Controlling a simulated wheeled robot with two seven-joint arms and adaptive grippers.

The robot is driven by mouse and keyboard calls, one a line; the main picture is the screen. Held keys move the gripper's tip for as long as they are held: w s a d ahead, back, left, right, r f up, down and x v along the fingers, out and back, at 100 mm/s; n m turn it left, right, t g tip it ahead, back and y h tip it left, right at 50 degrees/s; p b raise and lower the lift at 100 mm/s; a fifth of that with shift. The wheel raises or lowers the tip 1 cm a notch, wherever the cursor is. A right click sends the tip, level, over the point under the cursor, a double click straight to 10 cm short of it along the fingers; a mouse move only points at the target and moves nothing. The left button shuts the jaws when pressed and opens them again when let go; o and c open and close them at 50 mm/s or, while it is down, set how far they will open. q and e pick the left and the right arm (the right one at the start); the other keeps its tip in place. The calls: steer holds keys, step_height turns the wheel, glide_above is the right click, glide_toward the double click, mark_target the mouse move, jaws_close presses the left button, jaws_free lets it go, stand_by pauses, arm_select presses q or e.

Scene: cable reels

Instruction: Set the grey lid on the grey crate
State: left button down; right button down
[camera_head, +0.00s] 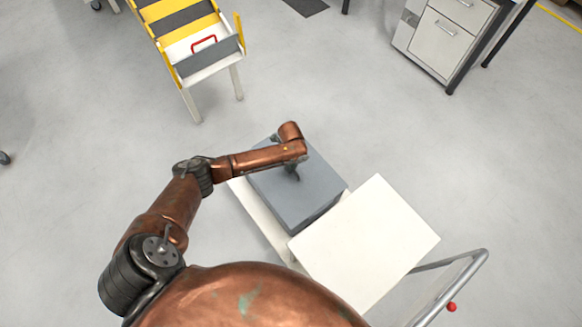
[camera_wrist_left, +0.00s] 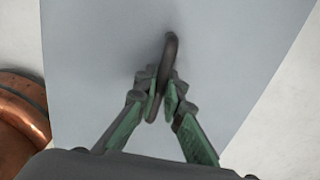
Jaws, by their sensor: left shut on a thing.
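The grey lid (camera_head: 300,200) is a flat panel in the middle of the head view, and its pale grey top fills much of the left wrist view (camera_wrist_left: 90,60). My left gripper (camera_head: 292,172) is over the lid, and in the left wrist view its green fingers (camera_wrist_left: 165,95) are shut on the lid's dark loop handle (camera_wrist_left: 170,55). A darker grey side face of the grey crate (camera_head: 320,218) shows below the lid's near edge. I cannot tell whether the lid touches the crate all round. My right gripper is not in view.
A white box-like top (camera_head: 370,240) stands close to the right of the grey crate, on a pale cart (camera_head: 262,222) with a metal push rail (camera_head: 450,285). A yellow and grey rack (camera_head: 190,35) stands at the back left, a drawer cabinet (camera_head: 443,38) at the back right. Open floor lies between.

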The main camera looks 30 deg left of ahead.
arm_select(q)
steer(key=c, duration=2)
jaws_free()
steer(key=shift+o, duration=0.2)
